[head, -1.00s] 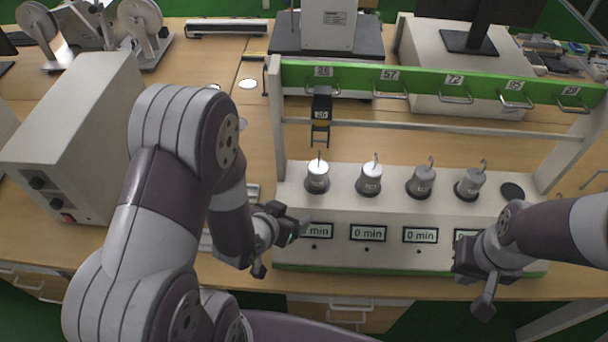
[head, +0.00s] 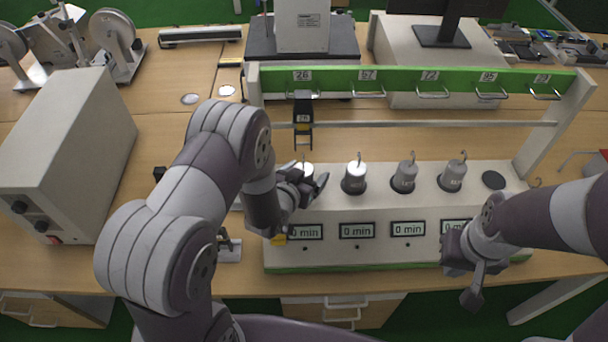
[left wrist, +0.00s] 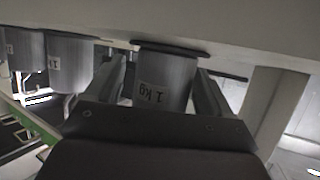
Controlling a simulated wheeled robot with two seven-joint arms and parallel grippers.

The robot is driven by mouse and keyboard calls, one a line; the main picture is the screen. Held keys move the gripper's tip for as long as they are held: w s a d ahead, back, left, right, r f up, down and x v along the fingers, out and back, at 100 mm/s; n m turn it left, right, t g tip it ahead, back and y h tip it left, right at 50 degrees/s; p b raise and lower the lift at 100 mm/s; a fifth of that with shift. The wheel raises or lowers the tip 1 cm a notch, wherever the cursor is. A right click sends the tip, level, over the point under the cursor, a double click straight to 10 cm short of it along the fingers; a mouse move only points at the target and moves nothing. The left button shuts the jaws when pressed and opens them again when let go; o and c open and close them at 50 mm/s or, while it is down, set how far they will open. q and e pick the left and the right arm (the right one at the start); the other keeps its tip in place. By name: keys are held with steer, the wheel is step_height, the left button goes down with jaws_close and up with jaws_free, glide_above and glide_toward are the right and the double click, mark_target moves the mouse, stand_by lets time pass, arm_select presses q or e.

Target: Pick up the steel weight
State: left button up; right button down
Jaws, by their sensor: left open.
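Several grey steel weights with hooks stand in a row on the white test bench. The leftmost weight (head: 306,169) is mostly hidden behind my left gripper (head: 300,200). In the left wrist view, which is upside down, a weight labelled 1 kg (left wrist: 165,78) stands between the two open fingers of the left gripper (left wrist: 160,95). Its base is on the bench surface. Other weights (head: 354,178), (head: 404,176) and (head: 453,175) stand to the right. My right gripper (head: 474,283) is at the bench's front right, apart from the weights; its jaw opening is unclear.
The white bench (head: 335,258) has several displays reading 0 min. A green numbered rail (head: 400,79) with hooks spans above and behind the weights. A dark holder (head: 303,120) hangs at 26. A dark round pad (head: 494,180) at the right is empty. A beige instrument box (head: 70,150) stands left.

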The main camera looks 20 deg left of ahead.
arm_select(q)
steer(key=shift+w+a+f, duration=0.1)
steer(key=shift+w+f, duration=0.05)
steer(key=shift+w, duration=0.05)
steer(key=shift+s, duration=0.1)
steer(key=c, duration=0.6)
jaws_close()
steer(key=shift+r, duration=0.2)
